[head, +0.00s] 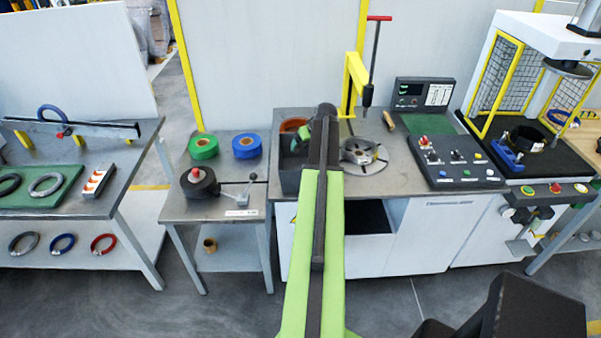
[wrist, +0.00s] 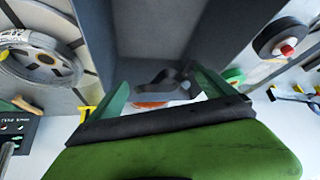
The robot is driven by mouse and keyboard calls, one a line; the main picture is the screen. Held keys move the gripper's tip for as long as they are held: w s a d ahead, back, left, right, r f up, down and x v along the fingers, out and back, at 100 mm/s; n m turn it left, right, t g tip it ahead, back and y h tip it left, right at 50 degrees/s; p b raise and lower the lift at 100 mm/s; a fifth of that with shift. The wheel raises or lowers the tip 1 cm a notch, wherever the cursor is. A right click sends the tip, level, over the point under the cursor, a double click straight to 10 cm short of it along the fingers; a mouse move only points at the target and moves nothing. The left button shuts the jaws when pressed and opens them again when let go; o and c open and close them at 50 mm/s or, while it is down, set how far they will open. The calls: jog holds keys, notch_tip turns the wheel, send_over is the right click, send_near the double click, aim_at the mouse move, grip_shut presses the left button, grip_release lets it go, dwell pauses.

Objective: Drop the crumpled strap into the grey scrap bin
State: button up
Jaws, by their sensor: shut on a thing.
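The crumpled strap (wrist: 166,82) is a dark, bent band in the wrist view. My gripper (wrist: 160,77) is shut on it, with a green finger at each side. The grey scrap bin (head: 289,181) stands on the bench at the left end of the work table in the head view, partly hidden by my arm. Its grey inner walls (wrist: 150,32) fill the upper middle of the wrist view, beyond the strap. My gripper is at the bin, seemingly over its opening; its exact height above the bin floor is unclear. The strap is hidden in the head view.
An orange round thing (head: 293,125) lies behind the bin. A round slotted plate with a metal ring (head: 358,151) is to its right, beneath a yellow post (head: 355,77).

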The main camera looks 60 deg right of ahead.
jog(key=shift+f, duration=0.15)
jog(key=o, duration=1)
jog(key=p+v, duration=1.4)
jog(key=v, duration=0.3)
jog(key=shift+p, duration=0.4)
jog(key=shift+s+a, duration=0.1)
